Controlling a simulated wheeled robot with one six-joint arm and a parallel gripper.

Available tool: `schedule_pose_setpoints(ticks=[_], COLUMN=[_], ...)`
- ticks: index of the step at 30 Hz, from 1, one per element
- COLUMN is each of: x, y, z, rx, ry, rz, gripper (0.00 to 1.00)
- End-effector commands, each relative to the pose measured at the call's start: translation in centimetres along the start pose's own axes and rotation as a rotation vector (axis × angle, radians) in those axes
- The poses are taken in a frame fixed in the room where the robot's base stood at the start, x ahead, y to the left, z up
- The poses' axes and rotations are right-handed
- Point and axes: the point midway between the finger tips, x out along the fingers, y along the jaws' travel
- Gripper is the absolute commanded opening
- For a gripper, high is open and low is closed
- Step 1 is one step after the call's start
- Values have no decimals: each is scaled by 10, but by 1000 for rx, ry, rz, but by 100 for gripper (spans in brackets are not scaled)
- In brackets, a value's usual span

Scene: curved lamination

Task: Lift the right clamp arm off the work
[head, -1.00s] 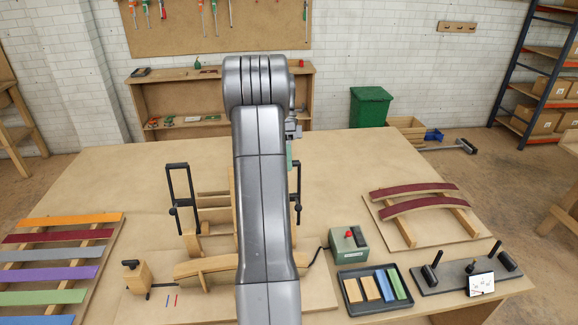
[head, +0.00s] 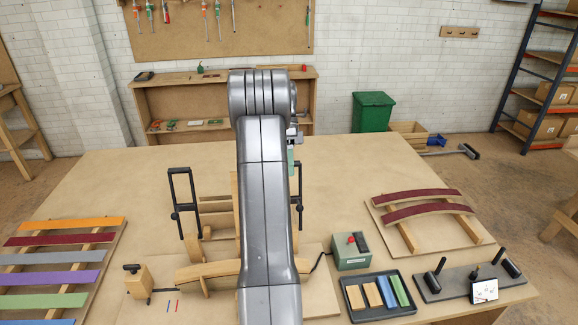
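The right clamp arm (head: 299,190) is a dark upright bar with a small handle, seen in the head view just right of my own arm, which hides part of it. The left clamp arm (head: 182,200) is a dark upright frame with a handle on its side. The work is a curved wooden strip (head: 205,272) lying low across the fixture, with its middle hidden behind my arm. My gripper (head: 292,148) is mostly hidden behind my arm; only a grey and greenish edge shows above the right clamp arm. Its fingers and any contact cannot be made out.
A green control box (head: 351,251) with a red button stands right of the fixture. In front of it is a dark tray (head: 378,293) of blocks. Rollers (head: 470,276) and a rack with curved red strips (head: 425,205) are further right. Coloured strips (head: 60,262) lie left. The table's back is clear.

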Motion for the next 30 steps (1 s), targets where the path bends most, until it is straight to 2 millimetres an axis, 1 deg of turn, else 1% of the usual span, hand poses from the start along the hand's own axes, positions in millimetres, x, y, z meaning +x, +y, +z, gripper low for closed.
schedule_pose_setpoints(ticks=[9,14,20,30], x=[-3,0,10,33], y=[3,11,27,54], z=[-1,-1,-1,-1], rx=[1,2,2,2], ry=[2,2,2,2], rz=[-7,-37,-116,-268], gripper=[39,39,39,39])
